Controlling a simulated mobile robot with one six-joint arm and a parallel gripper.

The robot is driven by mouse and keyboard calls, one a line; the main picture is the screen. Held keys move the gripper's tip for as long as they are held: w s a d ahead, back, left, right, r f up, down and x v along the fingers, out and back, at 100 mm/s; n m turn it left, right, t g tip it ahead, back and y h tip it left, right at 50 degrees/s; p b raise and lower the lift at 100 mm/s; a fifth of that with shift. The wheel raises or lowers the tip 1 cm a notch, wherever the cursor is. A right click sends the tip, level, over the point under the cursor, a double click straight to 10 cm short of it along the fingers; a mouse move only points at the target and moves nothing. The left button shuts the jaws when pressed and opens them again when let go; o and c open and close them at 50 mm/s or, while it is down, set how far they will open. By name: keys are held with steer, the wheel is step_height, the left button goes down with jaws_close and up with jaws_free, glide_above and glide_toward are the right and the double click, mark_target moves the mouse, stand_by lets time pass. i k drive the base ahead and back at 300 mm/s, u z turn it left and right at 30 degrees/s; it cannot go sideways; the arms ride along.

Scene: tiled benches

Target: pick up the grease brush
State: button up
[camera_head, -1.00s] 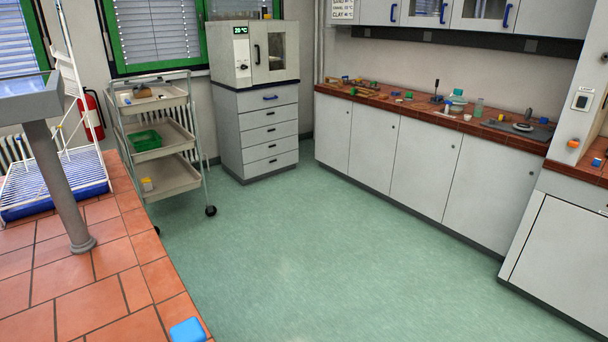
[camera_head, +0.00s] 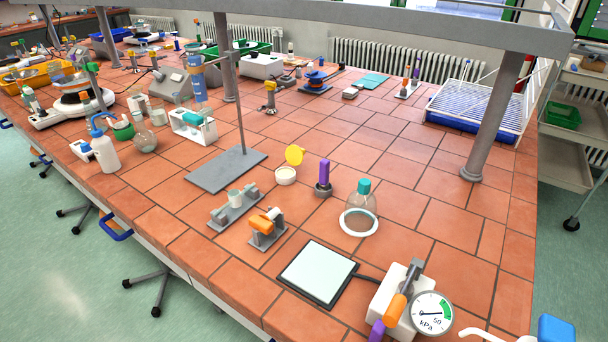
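I cannot pick out the grease brush for certain. Its possible candidates are a purple-handled piece (camera_head: 324,174) upright in a small dark base at mid-bench, and handled pieces on a small white stand (camera_head: 408,91) toward the back. A purple end (camera_head: 377,330) also shows at the front, beside a white gauge unit (camera_head: 390,312) with an orange handle. No bristles can be made out on any of them. My gripper is not in view.
The tiled bench (camera_head: 420,180) is crowded at left. A grey pad (camera_head: 318,272), a teal-capped flask (camera_head: 362,202) and a stand plate (camera_head: 226,169) lie mid-bench. A blue block (camera_head: 555,328) is at lower right. A post (camera_head: 492,120) and overhead shelf cross the right side. Bare tiles lie right of the flask.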

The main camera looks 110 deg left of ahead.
mark_target(324, 165)
steer(key=u, duration=0.2)
steer(key=k, duration=0.25)
steer(key=u, duration=3)
steer(key=k, duration=0.25)
steer(key=u, duration=1.15)
steer(key=i, duration=0.7)
steer(key=z, duration=0.2)
